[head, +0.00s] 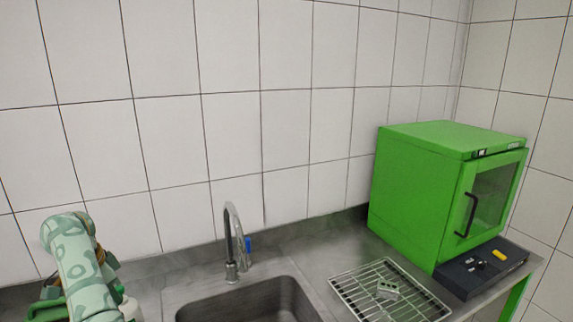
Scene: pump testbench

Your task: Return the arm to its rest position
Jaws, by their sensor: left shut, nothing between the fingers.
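My left arm (78,265), with a pale green patterned cover, stands at the lower left corner of the head view. My left gripper (126,303) is low beside it, partly hidden by the arm and cut by the bottom edge. It is shut and holds nothing. It is left of the sink and apart from the objects on the right. My right gripper is not in view.
A steel sink (250,298) with a tall faucet (231,245) is set in the counter. Right of it, a wire rack (345,285) bears a small pale block (388,289). A tiled wall closes the back.

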